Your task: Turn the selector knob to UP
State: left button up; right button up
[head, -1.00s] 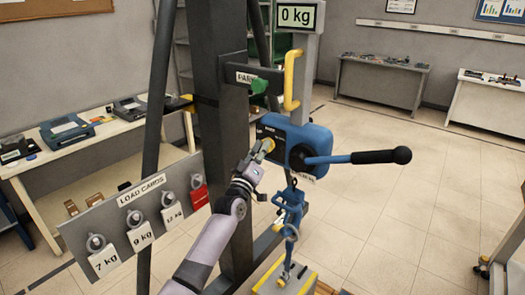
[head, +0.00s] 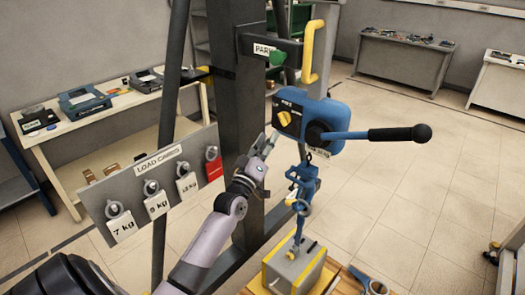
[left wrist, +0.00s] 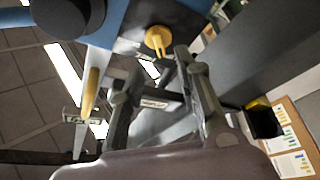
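The yellow selector knob (head: 284,118) sits on the dark face of the blue lever hoist (head: 337,120). White lettering beside the knob is too small to read surely, so I cannot tell which mark it points at. My left gripper (head: 269,138) is below and left of the knob, apart from it. In the left wrist view the knob (left wrist: 158,38) shows beyond the fingertips, with nothing between the two spread fingers (left wrist: 155,68). The hoist's lever with its black grip (head: 400,134) sticks out to the right. My right gripper is not in view.
A grey column (head: 236,90) stands behind my gripper. A yellow handle (head: 314,50) is above the hoist. A blue chain and hook (head: 303,185) hang below it, over a grey and yellow block (head: 294,266). The load cards board (head: 150,180) is at left.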

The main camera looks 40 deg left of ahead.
pick_arm(q)
jog(key=v, duration=0.4)
jog(key=shift+s, duration=0.15)
dwell(0.4)
